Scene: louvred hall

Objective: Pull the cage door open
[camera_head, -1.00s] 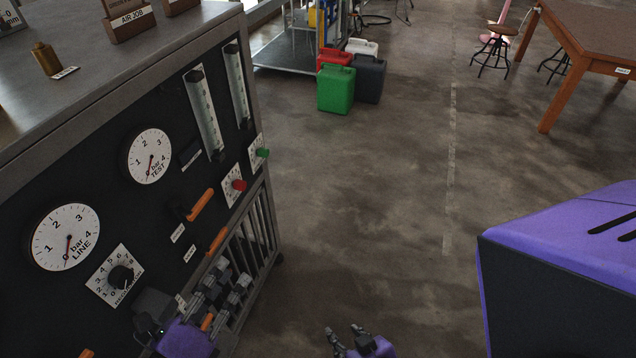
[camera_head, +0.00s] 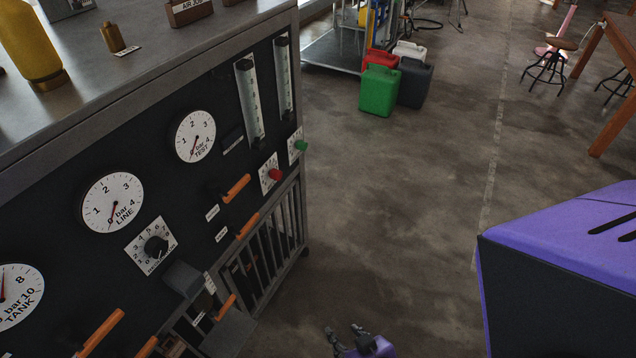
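The barred cage front (camera_head: 272,262) is in the lower part of the black gauge bench, below the panel. Upright metal bars show, with dark space behind them. An orange handle (camera_head: 226,307) sticks out at the left of the bars, above a dark grey plate (camera_head: 230,334). I cannot tell which piece is the door, or whether it is ajar. My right gripper (camera_head: 342,330) is at the bottom edge, right of the bench and over the floor. Its fingers are apart and empty, touching nothing. My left gripper is out of view.
The panel carries round gauges (camera_head: 112,202), a black knob (camera_head: 156,246) and orange levers (camera_head: 236,188) that stick out. Green (camera_head: 379,90), red and dark jerrycans stand by a cart behind. The floor (camera_head: 400,220) right of the bench is clear. My purple body part fills the lower right.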

